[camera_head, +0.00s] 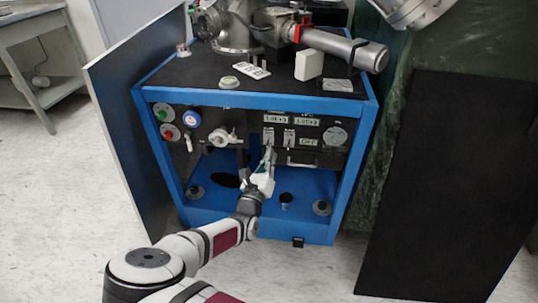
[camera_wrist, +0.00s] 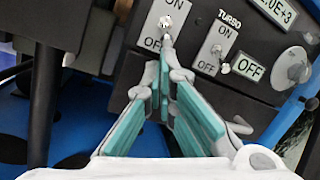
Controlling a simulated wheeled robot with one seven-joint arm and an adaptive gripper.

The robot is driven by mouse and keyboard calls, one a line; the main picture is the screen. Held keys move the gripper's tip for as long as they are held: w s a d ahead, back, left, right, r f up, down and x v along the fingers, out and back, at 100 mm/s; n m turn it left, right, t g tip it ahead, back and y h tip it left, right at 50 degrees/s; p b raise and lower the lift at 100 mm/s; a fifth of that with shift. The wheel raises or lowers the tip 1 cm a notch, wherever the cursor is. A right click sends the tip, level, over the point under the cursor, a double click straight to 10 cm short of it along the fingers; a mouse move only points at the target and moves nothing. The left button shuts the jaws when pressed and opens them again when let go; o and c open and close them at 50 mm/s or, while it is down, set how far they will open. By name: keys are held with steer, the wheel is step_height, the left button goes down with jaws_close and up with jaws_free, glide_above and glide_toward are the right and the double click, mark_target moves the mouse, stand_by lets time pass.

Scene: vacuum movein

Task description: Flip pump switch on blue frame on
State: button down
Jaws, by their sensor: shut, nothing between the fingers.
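The blue frame (camera_head: 354,150) holds a dark control panel with two white switch plates side by side. The left switch plate (camera_head: 268,134) shows ON above and OFF below; its name label is out of the wrist view, so I cannot read whether it says pump. Its metal toggle (camera_wrist: 166,22) shows in the wrist view, just above my fingertips. My gripper (camera_wrist: 165,55) is shut and empty, its fingertips over the lower part of this plate. I cannot tell whether they touch the toggle. In the head view my gripper (camera_head: 268,160) is below the plates.
The TURBO switch (camera_wrist: 216,50) is close on the right, beside an OFF display (camera_wrist: 250,70) and a round knob (camera_wrist: 292,64). A valve (camera_head: 223,137) sticks out left of the switches. Open panels (camera_head: 135,120) flank the frame; the right one is black (camera_head: 440,190).

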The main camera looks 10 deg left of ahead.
steer(key=shift+s+r+g+p, duration=0.35)
steer(key=shift+g+p, duration=0.45)
steer(key=shift+p, duration=1.5)
steer(key=g+p, duration=0.1)
steer(key=p, duration=0.2)
steer(key=r+g+p, duration=0.1)
steer(key=p, duration=0.3)
steer(key=shift+s+r+n+y, duration=0.1)
steer(key=shift+s+n+y, duration=0.2)
steer(key=shift+s+y, duration=0.1)
steer(key=g+p, duration=0.1)
steer(key=p, duration=0.1)
steer(key=r+g+p, duration=0.1)
steer(key=g+p, duration=0.1)
steer(key=p, duration=0.1)
steer(key=shift+s+r, duration=0.15)
steer(key=shift+s, duration=0.05)
steer(key=shift+s+a+n+g+p, duration=0.1)
steer(key=shift+n+g+p, duration=0.2)
steer(key=shift+g+p, duration=0.3)
steer(key=shift+r, duration=0.2)
steer(key=shift+r+p, duration=0.6)
steer(key=shift+r, duration=0.15)
